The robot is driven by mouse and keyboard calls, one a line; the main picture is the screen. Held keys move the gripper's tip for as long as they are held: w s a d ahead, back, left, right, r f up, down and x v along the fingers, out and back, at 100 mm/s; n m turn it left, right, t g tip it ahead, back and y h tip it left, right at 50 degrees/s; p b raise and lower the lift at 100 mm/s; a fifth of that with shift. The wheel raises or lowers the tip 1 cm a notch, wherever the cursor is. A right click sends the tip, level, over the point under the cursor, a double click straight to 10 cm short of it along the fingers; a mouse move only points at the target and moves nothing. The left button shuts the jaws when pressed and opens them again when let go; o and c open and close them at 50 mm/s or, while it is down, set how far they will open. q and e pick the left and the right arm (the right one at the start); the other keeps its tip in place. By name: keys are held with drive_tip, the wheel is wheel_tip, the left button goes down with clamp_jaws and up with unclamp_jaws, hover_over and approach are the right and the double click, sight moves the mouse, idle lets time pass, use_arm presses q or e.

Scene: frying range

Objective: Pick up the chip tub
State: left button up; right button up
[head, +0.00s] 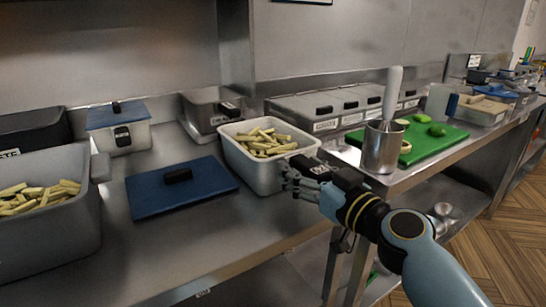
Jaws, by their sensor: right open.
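A light grey tub of chips (240,170) stands on the steel counter in the middle of the head view. Pale cut chips (264,141) fill it to near the rim. My right gripper (291,177) is open at the tub's right side, with its fingers overlapping the tub's wall and near corner in the picture. I cannot tell whether the fingers touch the tub. A second, darker grey tub (50,235) with chips (40,197) stands at the left edge, partly out of frame. My left gripper is not in view.
A blue lid (150,196) lies flat left of the middle tub. A steel pot (381,150) with a pale handle and a green board (440,143) are to the right. The counter's front edge is clear.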

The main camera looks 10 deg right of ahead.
clamp_jaws()
idle(0.4)
